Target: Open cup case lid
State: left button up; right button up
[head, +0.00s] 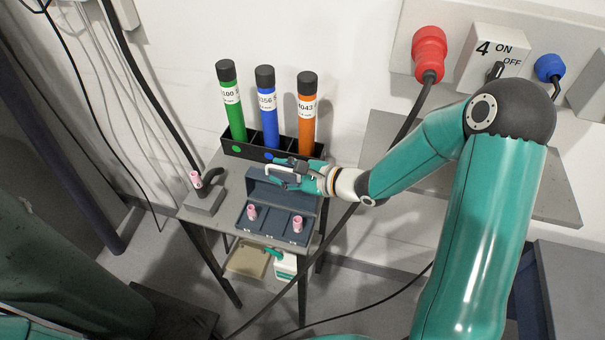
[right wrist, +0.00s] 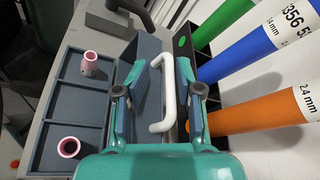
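The cup case (head: 270,232) is a blue-grey box on the small table, with its compartments uncovered. Pink cups stand in it, one at the left (head: 251,211) and one at the right (head: 298,223); both also show in the right wrist view (right wrist: 91,62). Its lid (head: 262,188) stands raised along the back edge. The lid's white handle (right wrist: 166,92) lies between the spread fingers of my right gripper (right wrist: 159,68). In the head view, my right gripper (head: 287,174) is open at the lid and partly hides it. My left gripper is not in view.
A black rack (head: 235,149) with green (head: 231,105), blue (head: 267,110) and orange (head: 307,115) tubes stands close behind the lid. A grey block with a torch and pink cup (head: 204,200) stands at the left. A black cable hangs past the table's right side.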

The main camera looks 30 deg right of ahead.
jog(key=v, duration=1)
jog(key=shift+s+d, duration=0.2)
jog(key=shift+s, duration=0.1)
jog(key=shift+r, duration=0.1)
